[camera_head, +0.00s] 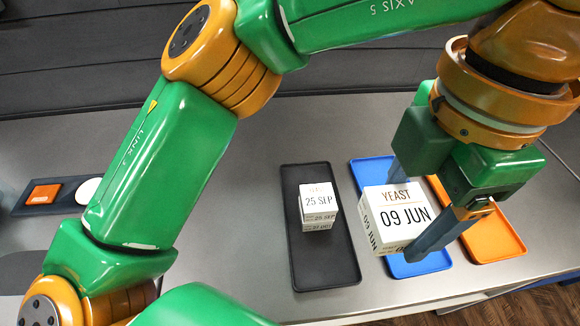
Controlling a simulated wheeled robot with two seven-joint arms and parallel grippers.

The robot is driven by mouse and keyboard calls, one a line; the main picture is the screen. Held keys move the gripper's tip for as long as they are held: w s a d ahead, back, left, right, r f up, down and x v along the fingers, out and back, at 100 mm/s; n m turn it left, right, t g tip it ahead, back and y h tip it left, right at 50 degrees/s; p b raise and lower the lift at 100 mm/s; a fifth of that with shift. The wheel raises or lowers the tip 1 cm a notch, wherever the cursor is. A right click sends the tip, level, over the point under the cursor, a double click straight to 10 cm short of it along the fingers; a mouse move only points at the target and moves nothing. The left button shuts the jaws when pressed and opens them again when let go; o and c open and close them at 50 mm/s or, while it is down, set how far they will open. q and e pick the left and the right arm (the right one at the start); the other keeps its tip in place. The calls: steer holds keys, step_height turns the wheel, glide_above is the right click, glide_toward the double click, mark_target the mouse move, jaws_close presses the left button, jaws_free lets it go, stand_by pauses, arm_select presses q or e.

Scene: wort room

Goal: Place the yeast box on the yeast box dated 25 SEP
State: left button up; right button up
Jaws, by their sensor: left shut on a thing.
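My left gripper (405,212) is shut on a white yeast box (398,214) labelled "YEAST 09 JUN". It holds the box above the blue tray (430,263), with one finger on the near side and one on the far side. The yeast box dated 25 SEP (318,200) is the top of a small stack on the black tray (322,268), left of the held box. A lower box (318,226) shows under it; its date is too small to read surely. Nothing lies on top of the 25 SEP box. My right gripper is not in view.
An orange tray (495,243) lies right of the blue tray. A dark holder (70,203) with an orange square (43,195) and a white round piece (88,191) is at far left. The grey counter (235,230) is clear left of the black tray.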

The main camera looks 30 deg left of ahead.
arm_select(q)
steer(key=w+a+f+p, duration=0.1)
steer(key=w+a+f, duration=0.3)
steer(key=w+a, duration=0.2)
glide_above(323, 197)
step_height(323, 197, down, 6)
steer(key=shift+s+a+r+p, duration=0.1)
steer(key=shift+r+p, duration=0.05)
steer(key=shift+p, duration=0.3)
step_height(323, 197, down, 3)
steer(key=shift+r+p, duration=0.1)
steer(key=shift+p, duration=0.7)
steer(key=shift+f, duration=0.3)
steer(key=shift+f+b, duration=0.15)
steer(key=shift+b, duration=0.2)
steer(key=o, duration=1.1)
steer(key=shift+c, duration=0.2)
steer(key=o, duration=0.3)
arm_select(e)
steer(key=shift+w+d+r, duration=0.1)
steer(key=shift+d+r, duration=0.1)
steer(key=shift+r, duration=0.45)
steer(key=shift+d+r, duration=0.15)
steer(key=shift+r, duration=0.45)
